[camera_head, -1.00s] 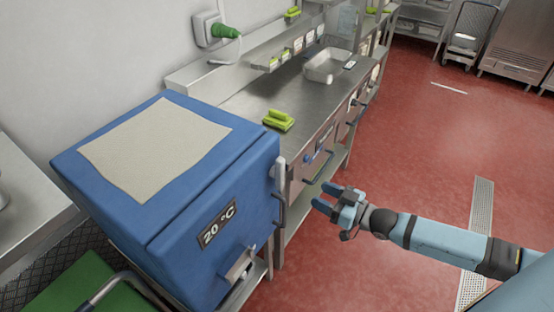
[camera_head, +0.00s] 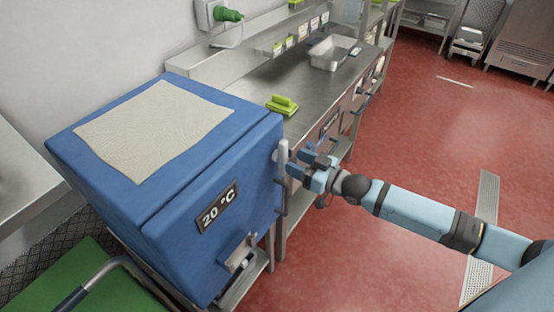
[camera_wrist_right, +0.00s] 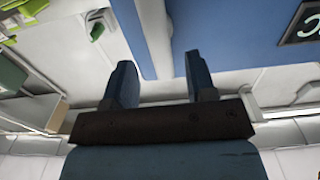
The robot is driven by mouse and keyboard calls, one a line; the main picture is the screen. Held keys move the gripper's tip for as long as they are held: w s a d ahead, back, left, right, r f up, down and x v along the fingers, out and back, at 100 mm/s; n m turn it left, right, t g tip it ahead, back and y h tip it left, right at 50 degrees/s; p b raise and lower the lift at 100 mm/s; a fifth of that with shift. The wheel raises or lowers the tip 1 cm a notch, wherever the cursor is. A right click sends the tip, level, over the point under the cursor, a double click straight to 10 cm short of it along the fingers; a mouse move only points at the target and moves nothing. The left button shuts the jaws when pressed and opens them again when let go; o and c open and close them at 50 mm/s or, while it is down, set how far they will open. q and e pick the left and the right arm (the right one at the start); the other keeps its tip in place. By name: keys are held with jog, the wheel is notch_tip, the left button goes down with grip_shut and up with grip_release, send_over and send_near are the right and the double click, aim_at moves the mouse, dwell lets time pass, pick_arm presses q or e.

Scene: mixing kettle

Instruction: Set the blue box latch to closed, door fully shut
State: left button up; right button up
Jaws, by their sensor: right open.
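The blue box (camera_head: 150,170) stands at the left, with a "20 °C" label (camera_head: 217,210) on its front door. The door sits against the body along a thin seam; I cannot tell whether a small gap remains. A pale upright latch bar (camera_head: 283,157) is at the box's right edge. My right gripper (camera_head: 306,168) is open just right of this bar. In the right wrist view, the gripper's two fingers (camera_wrist_right: 158,72) are apart, with the pale bar (camera_wrist_right: 155,35) ahead between them, seemingly not gripped. My left gripper is out of view.
A steel counter (camera_head: 300,90) with green sponges (camera_head: 283,104) and a metal tray (camera_head: 330,54) runs behind the box. A dark handle (camera_head: 281,196) and a metal bracket (camera_head: 241,252) are on the box. The red floor (camera_head: 410,130) at right is open.

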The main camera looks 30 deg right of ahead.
aim_at(286, 157)
jog(key=b+x, duration=0.1)
jog(key=x, duration=0.2)
jog(key=shift+w+a+f, duration=0.1)
jog(key=shift+w, duration=0.15)
jog(key=shift+w+a, duration=0.1)
jog(key=shift+a, duration=0.05)
jog(key=shift+w+a, duration=0.2)
jog(key=shift+w, duration=0.15)
